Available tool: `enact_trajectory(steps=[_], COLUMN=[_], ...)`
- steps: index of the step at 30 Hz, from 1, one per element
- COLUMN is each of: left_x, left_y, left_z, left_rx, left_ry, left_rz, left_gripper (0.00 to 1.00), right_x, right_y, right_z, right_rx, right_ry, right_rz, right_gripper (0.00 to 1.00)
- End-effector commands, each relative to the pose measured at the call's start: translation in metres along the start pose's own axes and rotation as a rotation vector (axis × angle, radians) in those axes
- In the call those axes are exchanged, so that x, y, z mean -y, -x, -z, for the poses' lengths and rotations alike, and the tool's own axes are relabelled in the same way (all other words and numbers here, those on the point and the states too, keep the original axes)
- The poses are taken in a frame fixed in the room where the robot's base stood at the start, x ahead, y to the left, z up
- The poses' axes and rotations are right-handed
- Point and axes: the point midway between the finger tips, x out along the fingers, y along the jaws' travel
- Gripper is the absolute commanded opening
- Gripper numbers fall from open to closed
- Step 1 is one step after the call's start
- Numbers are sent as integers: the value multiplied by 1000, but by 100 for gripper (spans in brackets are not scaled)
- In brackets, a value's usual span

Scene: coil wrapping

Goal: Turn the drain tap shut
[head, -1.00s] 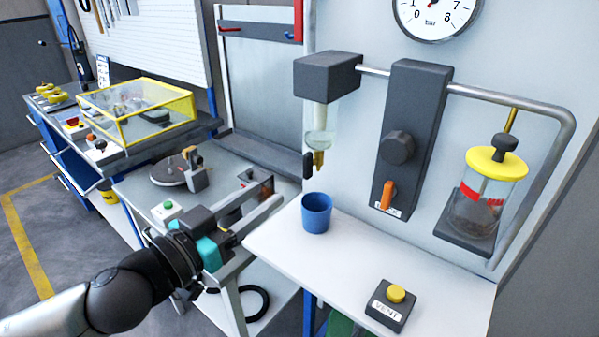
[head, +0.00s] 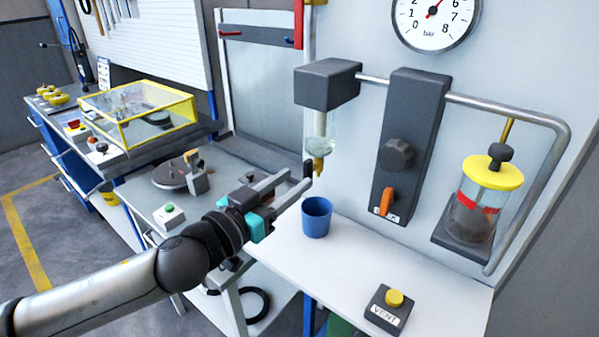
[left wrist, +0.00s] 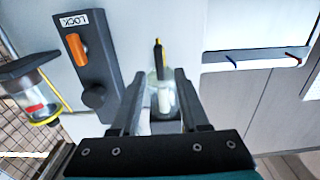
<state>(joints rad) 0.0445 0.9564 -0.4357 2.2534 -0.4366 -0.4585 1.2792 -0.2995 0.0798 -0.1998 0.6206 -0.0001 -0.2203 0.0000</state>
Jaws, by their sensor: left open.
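The drain tap (head: 319,168) is a small brass fitting under a clear bowl (head: 318,147) that hangs from a dark grey block. In the left wrist view the tap (left wrist: 158,47) shows yellow with a dark part, beyond the fingertips and roughly in line with the gap between them. The bowl (left wrist: 163,94) also shows between the fingers there. My left gripper (head: 299,178) is open and empty, its fingertips just left of and slightly below the tap. I cannot tell whether a finger touches it. My right gripper is out of view.
A blue cup (head: 316,217) stands on the white shelf (head: 350,262) below the tap. To the right are a dark panel with an orange lever (head: 387,201), a yellow-lidded jar (head: 477,212) and a VENT button box (head: 389,309). A gauge (head: 436,18) is above.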

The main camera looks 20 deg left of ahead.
Motion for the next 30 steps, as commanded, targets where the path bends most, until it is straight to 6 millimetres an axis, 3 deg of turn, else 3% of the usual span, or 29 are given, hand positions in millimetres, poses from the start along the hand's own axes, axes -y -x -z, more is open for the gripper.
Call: enact_trajectory(steps=[9,22,30], left_x=[0,0,0], left_y=[-25,-29,-29], left_z=[1,0,0], left_rx=[-1,0,0], left_ry=[0,0,0], left_rz=[0,-1,-1], left_gripper=[45,45,16], right_x=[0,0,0], right_y=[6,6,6], right_z=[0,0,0], right_rx=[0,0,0], right_ry=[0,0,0], right_rz=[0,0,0], right_gripper=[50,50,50])
